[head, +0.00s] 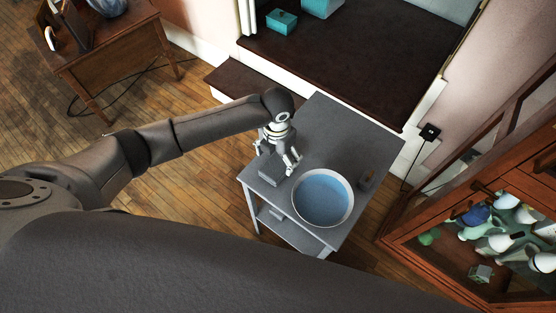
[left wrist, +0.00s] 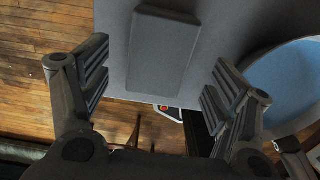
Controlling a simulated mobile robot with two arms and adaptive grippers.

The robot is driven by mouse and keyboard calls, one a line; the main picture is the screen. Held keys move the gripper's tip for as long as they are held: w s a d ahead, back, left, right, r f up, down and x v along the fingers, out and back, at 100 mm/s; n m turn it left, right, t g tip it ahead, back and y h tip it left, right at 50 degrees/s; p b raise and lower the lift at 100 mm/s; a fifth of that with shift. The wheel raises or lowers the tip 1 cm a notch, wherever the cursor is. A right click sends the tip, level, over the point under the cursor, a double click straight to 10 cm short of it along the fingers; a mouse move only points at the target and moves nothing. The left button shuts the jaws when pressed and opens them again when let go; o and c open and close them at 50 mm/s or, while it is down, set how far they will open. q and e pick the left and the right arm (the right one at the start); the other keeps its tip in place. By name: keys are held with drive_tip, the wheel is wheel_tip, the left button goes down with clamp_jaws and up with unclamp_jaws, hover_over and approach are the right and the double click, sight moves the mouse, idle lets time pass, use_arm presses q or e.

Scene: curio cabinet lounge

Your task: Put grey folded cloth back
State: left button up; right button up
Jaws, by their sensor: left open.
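The grey folded cloth (head: 268,174) lies flat as a grey slab near the left edge of the small grey table (head: 318,128). In the left wrist view the cloth (left wrist: 163,52) shows as a dark grey rectangle on the lighter tabletop. My left gripper (head: 277,158) is just over the cloth and partly covers it in the head view. In the left wrist view its fingers (left wrist: 158,80) are spread wide, one to each side of the cloth's line, with nothing held between them. My right gripper is not in view.
A white basin with blue inside (head: 322,197) stands on the table right of the cloth. A small brown object (head: 367,181) is near the right edge. A glass-fronted wooden cabinet (head: 470,215) with several items is at right. A dark ledge (head: 340,55) is behind the table.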

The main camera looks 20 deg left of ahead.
sight(278, 163)
use_arm(q)
wheel_tip(278, 163, up, 8)
drive_tip(key=shift+r, duration=0.1)
idle(0.6)
